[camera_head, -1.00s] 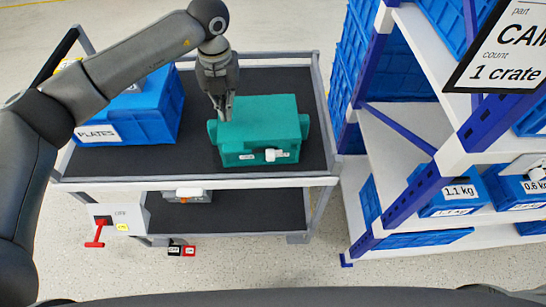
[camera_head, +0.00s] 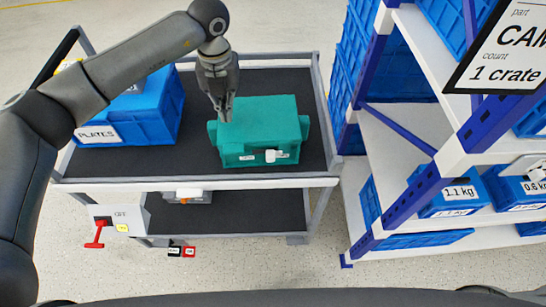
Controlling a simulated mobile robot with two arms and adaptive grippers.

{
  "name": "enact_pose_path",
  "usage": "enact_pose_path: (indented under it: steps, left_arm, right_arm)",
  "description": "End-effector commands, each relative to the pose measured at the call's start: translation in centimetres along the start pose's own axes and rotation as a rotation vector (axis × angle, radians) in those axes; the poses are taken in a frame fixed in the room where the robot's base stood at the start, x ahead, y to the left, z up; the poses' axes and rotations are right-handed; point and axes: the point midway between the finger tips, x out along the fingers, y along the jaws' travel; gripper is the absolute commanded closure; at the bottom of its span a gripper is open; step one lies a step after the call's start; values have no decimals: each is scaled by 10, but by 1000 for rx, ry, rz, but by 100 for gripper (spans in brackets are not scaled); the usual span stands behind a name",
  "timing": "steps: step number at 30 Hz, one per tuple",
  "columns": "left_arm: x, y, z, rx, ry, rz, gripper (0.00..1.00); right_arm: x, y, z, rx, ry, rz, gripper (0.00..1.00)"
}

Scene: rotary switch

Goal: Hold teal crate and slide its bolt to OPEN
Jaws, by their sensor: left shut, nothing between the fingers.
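The teal crate (camera_head: 262,125) sits on the dark top shelf of the cart, right of centre. Its white bolt (camera_head: 270,156) is on the front face, between small pale labels too small to read. My left gripper (camera_head: 224,117) is shut and empty, pointing down at the crate's upper left edge. I cannot tell whether its tips touch the crate. My right gripper is not in view.
A blue crate labelled PLATES (camera_head: 130,110) stands left on the cart (camera_head: 200,182). A red lever (camera_head: 95,235) hangs at the cart's front left. Blue shelving (camera_head: 395,190) with bins stands close on the right. The tray is clear right of the teal crate.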

Motion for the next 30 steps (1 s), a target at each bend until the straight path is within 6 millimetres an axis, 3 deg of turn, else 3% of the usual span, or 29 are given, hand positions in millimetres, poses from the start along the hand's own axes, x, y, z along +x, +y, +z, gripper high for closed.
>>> enact_pose_path:
  steps: [30]
  left_arm:
    - [16,0,0,0,0,0,100]
  right_arm:
    - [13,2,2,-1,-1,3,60]
